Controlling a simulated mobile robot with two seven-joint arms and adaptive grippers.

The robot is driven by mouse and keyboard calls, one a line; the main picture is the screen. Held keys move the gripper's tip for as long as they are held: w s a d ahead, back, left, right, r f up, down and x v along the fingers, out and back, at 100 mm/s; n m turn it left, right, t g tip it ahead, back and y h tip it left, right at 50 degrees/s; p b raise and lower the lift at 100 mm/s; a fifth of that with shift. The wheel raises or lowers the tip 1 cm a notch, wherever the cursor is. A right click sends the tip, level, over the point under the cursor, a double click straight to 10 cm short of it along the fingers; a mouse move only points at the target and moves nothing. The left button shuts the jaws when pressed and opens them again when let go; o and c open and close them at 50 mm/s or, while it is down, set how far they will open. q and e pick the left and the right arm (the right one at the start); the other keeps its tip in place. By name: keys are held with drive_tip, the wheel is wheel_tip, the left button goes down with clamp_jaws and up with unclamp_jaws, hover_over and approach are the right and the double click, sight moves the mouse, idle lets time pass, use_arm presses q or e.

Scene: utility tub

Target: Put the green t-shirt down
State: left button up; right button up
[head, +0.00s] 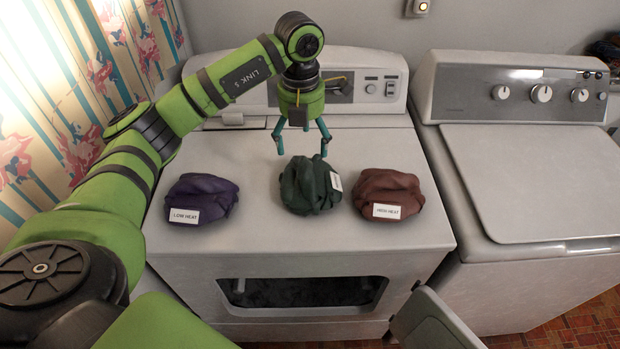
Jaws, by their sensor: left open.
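The green t-shirt (307,187) is a dark green bundle with a small white tag at its right side. It rests on the top of the dryer (270,240), in the middle. My left gripper (303,156) is open just above and behind it, with its teal fingers spread and pointing down. Nothing shows between the fingers, and I cannot tell whether a fingertip touches the cloth. My right gripper is not in the view.
A purple bundle (200,196) labelled LOW HEAT lies to the left. A red-brown bundle (388,192) with a heat label lies close on the right. A washer (545,180) with a closed lid stands at the right. The dryer door (430,322) hangs open in front.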

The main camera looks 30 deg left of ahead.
sight(302, 166)
use_arm(q)
drive_tip(key=n, duration=0.5)
drive_tip(key=shift+a+f, duration=0.1)
drive_tip(key=shift+f, duration=0.2)
drive_tip(key=n, duration=0.3)
drive_tip(key=shift+f+n+p, duration=0.3)
drive_tip(key=shift+p, duration=0.1)
wheel_tip(302, 166, down, 2)
drive_tip(key=shift+s+p, duration=0.1)
drive_tip(key=shift+p, duration=0.65)
wheel_tip(302, 166, down, 4)
drive_tip(key=p, duration=0.2)
drive_tip(key=shift+s+a+f+p, duration=0.15)
drive_tip(key=shift+f+p, duration=0.1)
drive_tip(key=shift+p, duration=0.1)
drive_tip(key=shift+f, duration=0.35)
clamp_jaws()
drive_tip(key=shift+r, duration=0.2)
